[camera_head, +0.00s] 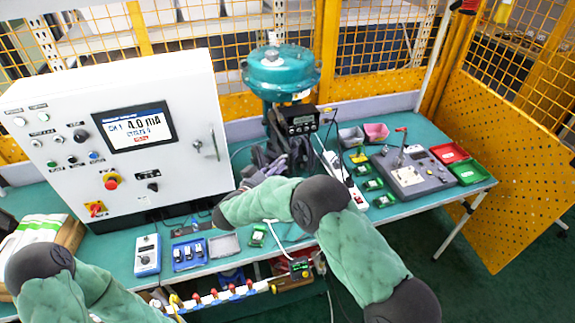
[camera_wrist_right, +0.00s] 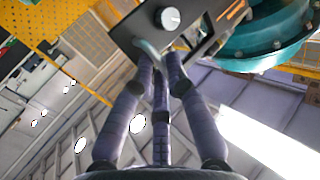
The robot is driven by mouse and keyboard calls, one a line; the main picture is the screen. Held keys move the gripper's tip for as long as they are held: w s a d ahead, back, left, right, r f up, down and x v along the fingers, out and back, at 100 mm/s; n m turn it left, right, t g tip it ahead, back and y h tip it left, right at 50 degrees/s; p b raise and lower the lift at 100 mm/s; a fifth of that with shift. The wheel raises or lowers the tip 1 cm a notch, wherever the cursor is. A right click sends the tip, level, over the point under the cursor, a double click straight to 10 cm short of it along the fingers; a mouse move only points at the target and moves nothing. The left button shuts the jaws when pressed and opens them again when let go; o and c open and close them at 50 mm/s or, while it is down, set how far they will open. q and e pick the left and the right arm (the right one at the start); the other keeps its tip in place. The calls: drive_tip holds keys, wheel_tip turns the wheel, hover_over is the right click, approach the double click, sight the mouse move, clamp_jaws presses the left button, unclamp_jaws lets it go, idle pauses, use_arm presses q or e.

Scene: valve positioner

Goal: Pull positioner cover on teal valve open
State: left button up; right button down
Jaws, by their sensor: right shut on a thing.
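The teal valve (camera_head: 281,72) stands at the back of the bench, right of the white control cabinet. Its black positioner (camera_head: 301,121) with a small display is mounted below the teal top. My right gripper (camera_head: 276,166) is just below and in front of the positioner. In the right wrist view, the fingertips of my right gripper (camera_wrist_right: 160,60) are shut at a curved grey handle (camera_wrist_right: 150,50) on the black positioner cover (camera_wrist_right: 190,28). A round knob (camera_wrist_right: 169,18) shows on the cover. The teal housing (camera_wrist_right: 262,38) is beside it. My left gripper is out of view.
The white control cabinet (camera_head: 60,115) stands close on the left. A white power strip (camera_head: 340,178), small green parts (camera_head: 373,184) and a grey test box (camera_head: 412,172) lie to the right. A yellow mesh fence (camera_head: 385,40) runs behind.

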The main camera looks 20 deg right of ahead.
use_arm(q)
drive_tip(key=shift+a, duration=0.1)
use_arm(e)
drive_tip(key=shift+w+a+r+m+g+h, duration=0.3)
drive_tip(key=shift+w+a+r+m, duration=0.2)
drive_tip(key=shift+w+a+r, duration=0.25)
drive_tip(key=shift+s+r, duration=0.1)
drive_tip(key=shift+d, duration=0.1)
drive_tip(key=c, duration=1.4)
unclamp_jaws()
drive_tip(key=shift+c, duration=0.2)
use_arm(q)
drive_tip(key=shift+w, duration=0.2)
use_arm(e)
drive_tip(key=shift+o, duration=1)
drive_tip(key=shift+w+d, duration=0.15)
drive_tip(key=shift+w, duration=0.05)
drive_tip(key=f+v, duration=0.1)
drive_tip(key=v, duration=1.1)
drive_tip(key=shift+f+g, duration=0.3)
drive_tip(key=shift+f, duration=0.1)
drive_tip(key=shift+s, duration=0.1)
